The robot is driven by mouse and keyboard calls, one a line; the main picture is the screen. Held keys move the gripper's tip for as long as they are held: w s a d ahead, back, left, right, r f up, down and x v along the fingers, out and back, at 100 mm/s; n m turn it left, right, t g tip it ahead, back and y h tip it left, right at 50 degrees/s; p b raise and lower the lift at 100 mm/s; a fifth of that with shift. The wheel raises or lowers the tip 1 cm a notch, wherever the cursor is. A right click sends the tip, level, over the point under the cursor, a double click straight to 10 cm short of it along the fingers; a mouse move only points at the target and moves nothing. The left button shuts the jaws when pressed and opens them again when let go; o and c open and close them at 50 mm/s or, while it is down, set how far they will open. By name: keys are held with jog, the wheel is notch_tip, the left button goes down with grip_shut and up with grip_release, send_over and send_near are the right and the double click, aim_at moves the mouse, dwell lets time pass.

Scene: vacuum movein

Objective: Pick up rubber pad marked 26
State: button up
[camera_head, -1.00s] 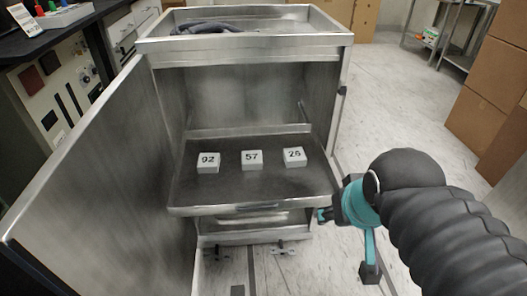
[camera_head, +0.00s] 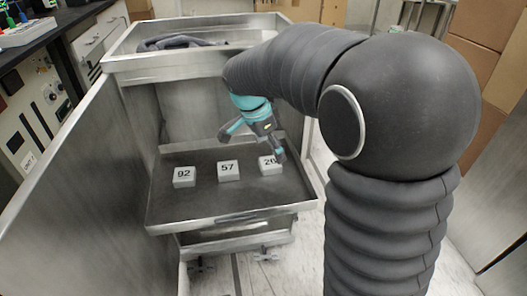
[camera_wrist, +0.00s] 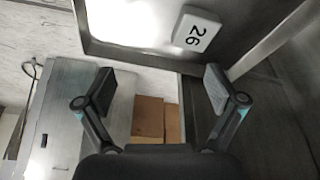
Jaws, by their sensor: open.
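The rubber pad marked 26 (camera_head: 268,163) is a small pale block at the right end of a row of pads on the pulled-out metal shelf (camera_head: 215,218). A finger hides part of its label in the head view. In the wrist view the pad (camera_wrist: 196,31) shows whole at the top, beyond the fingertips and right of centre. My gripper (camera_head: 254,147) is open and empty, above and left of the pad, tilted. Its two fingers (camera_wrist: 161,88) stand wide apart in the wrist view. I cannot tell whether a fingertip touches the pad.
Pads marked 57 (camera_head: 229,171) and 92 (camera_head: 184,177) sit on the same shelf to the left. The cabinet's open door (camera_head: 75,190) stands at left. The cabinet top tray (camera_head: 180,64) overhangs behind, with a dark hose (camera_head: 180,43) in it.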

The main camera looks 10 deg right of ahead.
aim_at(269, 162)
jog(key=w+f+m, duration=0.2)
jog(key=w, duration=0.1)
jog(key=w+a+f+h, duration=0.1)
jog(key=shift+w+a+f+m+g, duration=0.1)
jog(key=shift+w+f+m+g, duration=0.05)
jog(key=shift+w+m+g, duration=0.25)
jog(key=shift+w+f+m, duration=0.3)
jog(key=shift+f, duration=0.1)
jog(key=shift+w+p+x, duration=0.15)
jog(key=shift+w+x, duration=0.05)
jog(key=shift+x, duration=1.65)
jog(key=shift+w+p+x, duration=0.15)
jog(key=shift+w+x, duration=0.05)
jog(key=shift+x, duration=1.6)
jog(key=shift+a, duration=0.15)
jog(key=c, duration=1.3)
